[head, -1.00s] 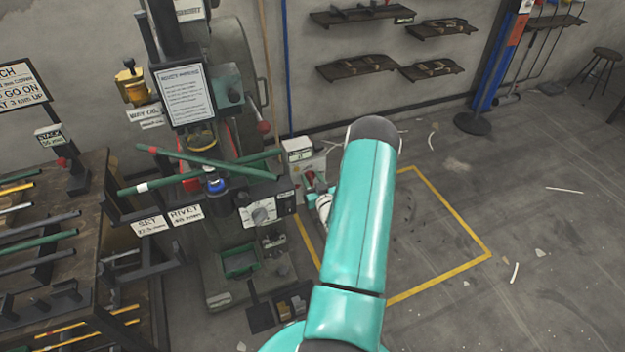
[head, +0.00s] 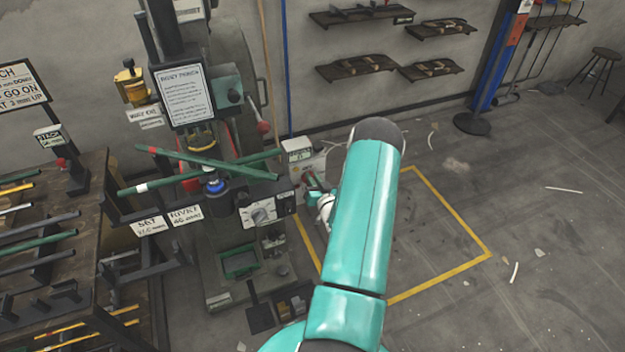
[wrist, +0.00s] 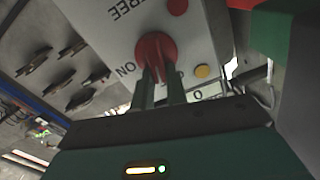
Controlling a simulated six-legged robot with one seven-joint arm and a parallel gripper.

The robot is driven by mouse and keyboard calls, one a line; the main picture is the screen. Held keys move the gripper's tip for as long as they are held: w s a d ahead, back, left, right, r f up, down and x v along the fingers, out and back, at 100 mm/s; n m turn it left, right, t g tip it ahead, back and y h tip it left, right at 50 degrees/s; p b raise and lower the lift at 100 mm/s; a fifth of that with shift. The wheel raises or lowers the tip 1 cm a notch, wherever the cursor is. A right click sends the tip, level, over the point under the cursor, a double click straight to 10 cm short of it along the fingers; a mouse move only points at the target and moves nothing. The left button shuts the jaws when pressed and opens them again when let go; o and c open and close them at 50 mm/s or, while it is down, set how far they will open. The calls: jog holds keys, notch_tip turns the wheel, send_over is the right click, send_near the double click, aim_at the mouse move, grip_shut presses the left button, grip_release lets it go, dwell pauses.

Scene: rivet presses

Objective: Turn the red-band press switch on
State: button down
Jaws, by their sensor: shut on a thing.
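The press (head: 225,230) stands left of centre in the head view, with red on its body behind the crossed bars. A pale switch box (head: 299,152) is at its right side; the box (wrist: 205,60) fills the middle of the wrist view. Its red rotary switch (wrist: 153,50) has an ON label on its left and an O label at its lower right. My gripper (wrist: 160,82) is shut on the red switch, one finger on each side. The fingers hide part of the switch, so I cannot tell its exact angle. In the head view my arm partly covers this area.
A black panel with a dial (head: 262,213) is on the press front. A rack table (head: 85,210) with several bars stands at left. A yellow floor outline (head: 450,210) and open floor lie right of my arm. A yellow button (wrist: 202,71) sits beside the switch.

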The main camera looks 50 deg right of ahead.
jog(key=shift+s+d+f+m, duration=0.2)
jog(key=shift+f+m, duration=0.1)
jog(key=shift+m, duration=2.2)
jog(key=shift+s+d+f+m, duration=0.1)
jog(key=shift+d+f+m, duration=0.2)
jog(key=shift+m, duration=2.2)
jog(key=shift+s+d+f+m, duration=0.1)
jog(key=shift+f+m, duration=0.25)
jog(key=shift+m, duration=2.15)
jog(key=c, duration=1.4)
grip_release()
jog(key=shift+s, duration=0.1)
